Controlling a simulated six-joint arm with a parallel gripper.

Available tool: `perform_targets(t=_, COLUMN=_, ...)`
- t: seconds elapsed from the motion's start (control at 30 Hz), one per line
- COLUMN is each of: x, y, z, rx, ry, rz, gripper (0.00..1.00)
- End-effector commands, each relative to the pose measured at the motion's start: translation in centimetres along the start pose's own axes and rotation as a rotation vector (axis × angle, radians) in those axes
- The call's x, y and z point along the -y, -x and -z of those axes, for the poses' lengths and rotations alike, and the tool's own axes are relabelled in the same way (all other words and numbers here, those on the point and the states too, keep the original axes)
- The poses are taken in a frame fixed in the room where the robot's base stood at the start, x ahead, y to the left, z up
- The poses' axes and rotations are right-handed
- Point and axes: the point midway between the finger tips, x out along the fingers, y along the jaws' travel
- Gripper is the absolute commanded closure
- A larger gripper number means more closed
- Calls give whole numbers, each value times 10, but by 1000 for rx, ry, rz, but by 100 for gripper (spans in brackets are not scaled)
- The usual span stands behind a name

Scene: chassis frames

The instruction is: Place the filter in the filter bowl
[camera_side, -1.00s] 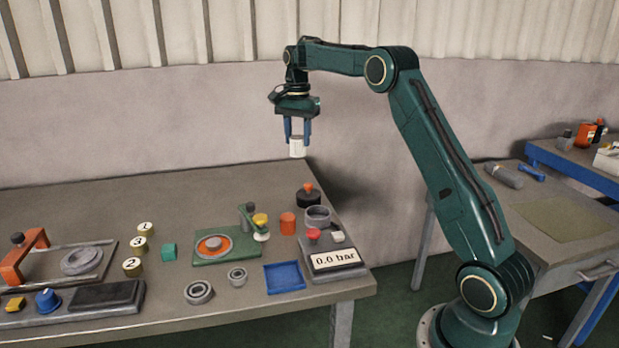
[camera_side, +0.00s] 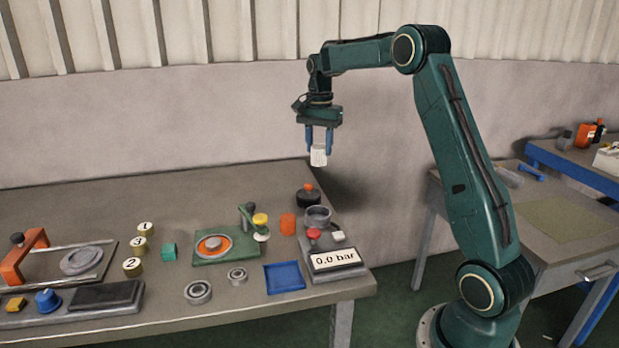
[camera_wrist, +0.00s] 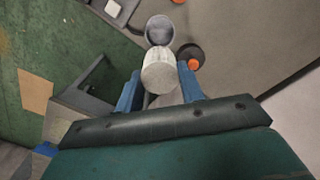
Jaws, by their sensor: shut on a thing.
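The filter, a white cylinder (camera_side: 318,158), hangs below my gripper (camera_side: 319,148), between its two blue fingers. In the wrist view my gripper (camera_wrist: 160,85) is shut on the filter (camera_wrist: 160,72).
A black round part with an orange knob (camera_side: 308,196) stands behind the bowl, and an orange cylinder (camera_side: 288,223) to its left. A red button (camera_side: 314,234) and a 0.0 bar display (camera_side: 334,260) are in front. A blue tray (camera_side: 284,277) lies front left.

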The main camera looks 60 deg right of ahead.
Motion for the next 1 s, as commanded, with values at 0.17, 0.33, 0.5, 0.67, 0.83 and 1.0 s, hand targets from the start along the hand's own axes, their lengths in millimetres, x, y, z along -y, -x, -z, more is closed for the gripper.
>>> perform_targets(t=0.17, x=-1, y=-33, z=-1, rx=3, ry=0, rz=-4, gripper=85)
perform_targets(t=0.33, x=0, y=-65, z=-1, rx=2, ry=0, rz=-3, gripper=85)
perform_targets(t=0.5, x=-1, y=-97, z=-1, rx=2, ry=0, rz=-3, gripper=85)
perform_targets(t=0.67, x=0, y=-123, z=0, rx=1, ry=0, rz=-2, gripper=85)
perform_targets(t=0.83, x=0, y=-136, z=0, rx=0, ry=0, rz=0, gripper=85)
perform_targets(t=1.0, x=0, y=-138, z=0, rx=0, ry=0, rz=0, gripper=85)
